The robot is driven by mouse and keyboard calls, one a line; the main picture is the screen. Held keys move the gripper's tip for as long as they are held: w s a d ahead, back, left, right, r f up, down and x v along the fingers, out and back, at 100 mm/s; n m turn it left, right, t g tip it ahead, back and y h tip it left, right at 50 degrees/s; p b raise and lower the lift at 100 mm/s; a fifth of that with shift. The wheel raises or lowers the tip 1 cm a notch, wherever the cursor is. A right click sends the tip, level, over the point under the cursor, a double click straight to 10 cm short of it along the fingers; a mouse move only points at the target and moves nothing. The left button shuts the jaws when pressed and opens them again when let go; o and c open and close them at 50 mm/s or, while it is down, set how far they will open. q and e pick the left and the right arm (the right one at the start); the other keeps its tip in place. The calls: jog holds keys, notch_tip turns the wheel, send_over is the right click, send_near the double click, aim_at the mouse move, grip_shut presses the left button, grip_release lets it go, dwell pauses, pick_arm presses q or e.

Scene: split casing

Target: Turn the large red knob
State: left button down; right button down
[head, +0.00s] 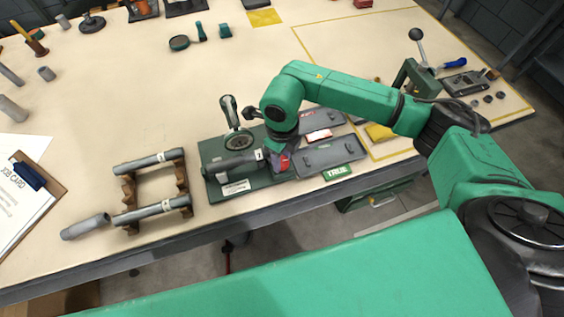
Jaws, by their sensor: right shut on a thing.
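The large red knob (282,163) shows only as a small red patch at the right end of the dark green fixture base (215,187). My right arm reaches in from the right, and my right gripper (277,162) points down over the knob. The gripper is shut on the knob, and its fingers and wrist hide most of it. A grey cylinder (234,164) lies on the fixture just left of the gripper. My left gripper is not in view.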

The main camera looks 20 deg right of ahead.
jog(key=shift+n+b, duration=1.2)
jog(key=shift+r, duration=0.1)
jog(key=shift+c, duration=1.9)
grip_release()
